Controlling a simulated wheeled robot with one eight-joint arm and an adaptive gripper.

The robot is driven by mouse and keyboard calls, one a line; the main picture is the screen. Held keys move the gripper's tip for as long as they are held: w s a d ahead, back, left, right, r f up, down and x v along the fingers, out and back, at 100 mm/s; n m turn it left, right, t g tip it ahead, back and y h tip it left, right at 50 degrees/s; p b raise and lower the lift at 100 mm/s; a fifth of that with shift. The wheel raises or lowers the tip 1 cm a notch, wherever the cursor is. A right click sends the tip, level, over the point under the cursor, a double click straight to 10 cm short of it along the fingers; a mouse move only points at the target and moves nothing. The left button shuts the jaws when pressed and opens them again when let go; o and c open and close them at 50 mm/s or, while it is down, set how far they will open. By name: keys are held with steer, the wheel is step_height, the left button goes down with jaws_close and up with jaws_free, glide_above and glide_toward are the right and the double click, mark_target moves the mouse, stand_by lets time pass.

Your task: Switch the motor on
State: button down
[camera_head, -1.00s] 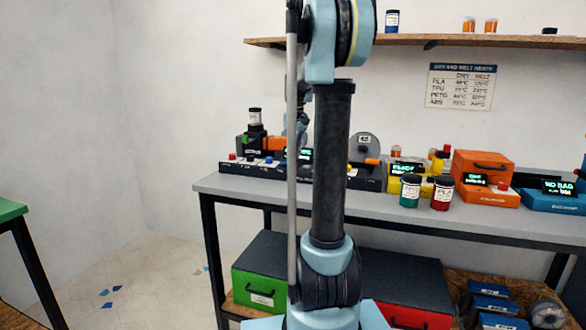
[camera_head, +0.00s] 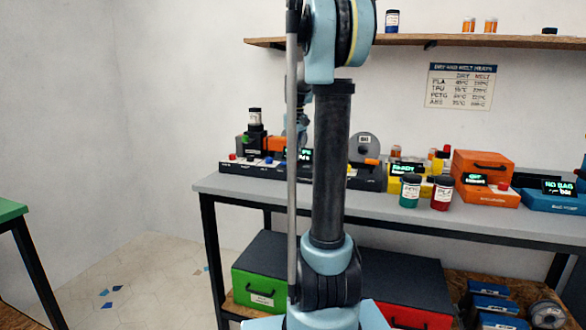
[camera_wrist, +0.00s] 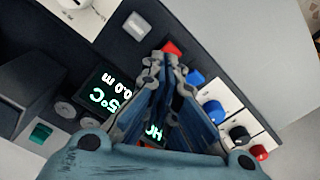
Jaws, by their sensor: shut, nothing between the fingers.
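A dark control unit stands at the left of the bench, with its front panel (camera_head: 258,170) facing me. In the wrist view its panel (camera_wrist: 100,28) carries a red button (camera_wrist: 172,47), blue knobs (camera_wrist: 195,77), a black knob (camera_wrist: 239,135), another red button (camera_wrist: 260,152), a pale square button (camera_wrist: 137,26) and a green switch (camera_wrist: 40,132). I read no label marking the motor switch. My gripper (camera_wrist: 164,62) is shut and empty, its tips beside the red button and partly over it; I cannot tell whether they touch. The head view mostly hides my gripper behind my arm.
A lit display (camera_wrist: 101,95) shows partly readable digits; a second one is mostly covered by my fingers. To the right on the bench (camera_head: 400,225) are a green-bodied jar (camera_head: 410,190), a red jar (camera_head: 442,192), an orange box (camera_head: 483,170) and a blue unit (camera_head: 553,200). A shelf (camera_head: 440,40) hangs above.

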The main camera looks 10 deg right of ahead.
steer(key=shift+f, duration=0.85)
stand_by(0.6)
steer(key=shift+r, duration=3.5)
steer(key=shift+t, duration=0.6)
steer(key=s+a+f, duration=0.1)
steer(key=s+f, duration=0.2)
steer(key=s, duration=0.3)
steer(key=s+a+f, duration=0.1)
steer(key=s+f, duration=0.1)
steer(key=s, duration=0.5)
steer(key=s+a+f, duration=0.1)
steer(key=s+f, duration=0.2)
steer(key=s, duration=0.4)
steer(key=shift+s+a+f, duration=0.15)
steer(key=shift+f, duration=0.15)
steer(key=s+a+f+t, duration=0.1)
steer(key=s+f, duration=1.4)
steer(key=f, duration=0.1)
steer(key=shift+a, duration=0.25)
steer(key=shift+s, duration=0.1)
